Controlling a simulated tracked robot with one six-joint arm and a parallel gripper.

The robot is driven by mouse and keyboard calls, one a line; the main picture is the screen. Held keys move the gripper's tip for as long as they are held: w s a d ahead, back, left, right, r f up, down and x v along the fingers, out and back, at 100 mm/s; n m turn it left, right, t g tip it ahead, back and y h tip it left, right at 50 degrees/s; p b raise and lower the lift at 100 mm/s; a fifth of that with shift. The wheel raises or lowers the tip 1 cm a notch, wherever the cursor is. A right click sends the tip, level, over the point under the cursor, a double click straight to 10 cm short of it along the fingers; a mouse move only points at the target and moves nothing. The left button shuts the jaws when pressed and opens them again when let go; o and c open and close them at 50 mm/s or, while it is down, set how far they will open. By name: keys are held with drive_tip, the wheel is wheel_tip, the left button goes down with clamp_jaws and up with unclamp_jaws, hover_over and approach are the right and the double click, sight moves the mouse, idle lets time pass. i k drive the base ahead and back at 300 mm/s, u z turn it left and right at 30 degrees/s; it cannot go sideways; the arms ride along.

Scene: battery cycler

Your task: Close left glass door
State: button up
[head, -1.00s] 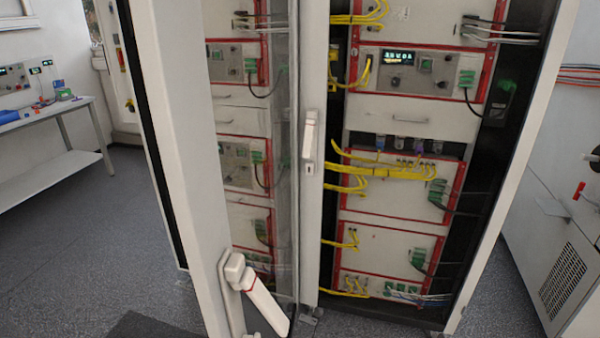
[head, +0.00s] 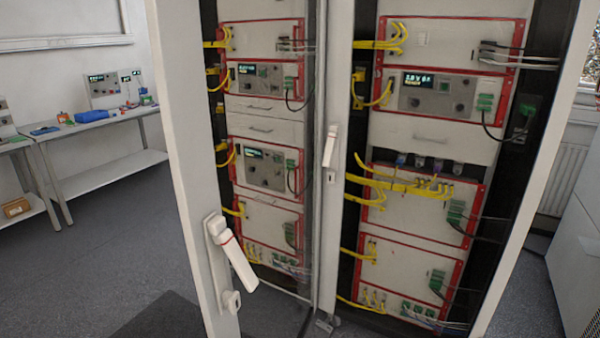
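The left glass door has a broad white frame post (head: 187,130) standing near me at the left of the cabinet. It stands out from the cabinet front, ajar. Its white lever handle (head: 237,262) with a red ring sits low on the post and slants down to the right. A lock cylinder (head: 231,301) is below the handle. Racks with red-edged panels (head: 265,180) show behind the glass. A second white post (head: 338,90) with its own white handle (head: 330,147) stands at the middle of the cabinet. My gripper is not in view.
Yellow cables (head: 405,187) run across the right-hand racks. White benches (head: 110,120) with instruments stand at the back left. Grey floor (head: 110,240) is clear left of the door, with a dark mat (head: 160,318) in front. A white unit (head: 580,250) stands at the right edge.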

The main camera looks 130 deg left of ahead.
sight(174, 28)
drive_tip(key=i, duration=0.15)
drive_tip(key=u, duration=4.65)
drive_tip(key=i, duration=0.25)
drive_tip(key=z, duration=0.25)
